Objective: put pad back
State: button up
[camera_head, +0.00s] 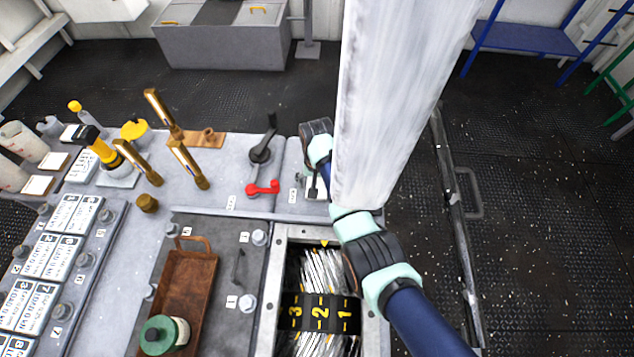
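I cannot pick out a pad for certain in this view. My arm comes in from the lower right, and a broad pale column in front of it covers part of it. A dark ribbed part with a pale teal cap shows just left of the column and looks like one of my arm joints. I see no gripper fingers, so what they hold, if anything, is hidden. A rust-brown tray (181,273) with a handle lies on the dark plate (227,262) of the bench, with a green-and-white round jar (165,335) at its near end.
A framed opening holds metallic strips under a black band numbered in yellow (320,313). Brass levers (188,165), a black crank (261,153), a red handle (262,188) and a yellow-black device (101,148) stand on the bench. Labelled blocks (62,232) line the left. A grey chest (225,45) stands behind.

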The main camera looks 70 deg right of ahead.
aim_at(317, 184)
notch_tip(317, 184, up, 12)
jog(key=shift+r+p, duration=0.15)
jog(key=shift+p, duration=0.3)
dwell(0.4)
jog(key=w+a+r+n+t+h, duration=0.15)
jog(key=w+a+n+t, duration=0.35)
jog(key=a, duration=0.8)
jog(key=w+a+r+n+t+h, duration=0.1)
jog(key=w+a+r+n+t, duration=0.2)
jog(key=w+a, duration=0.75)
jog(key=s+a+r+n+t+y, duration=0.1)
jog(key=s+a+r+n+t, duration=0.1)
jog(key=a, duration=0.7)
jog(key=s+a+r+n+t+y, duration=0.1)
jog(key=s+a+r+n+t, duration=0.1)
jog(key=s+a+r+n, duration=0.2)
jog(key=s+a+r, duration=0.3)
jog(key=a, duration=0.3)
jog(key=shift+a+r+t, duration=0.15)
jog(key=shift+r+t, duration=0.2)
jog(key=shift+t, duration=0.05)
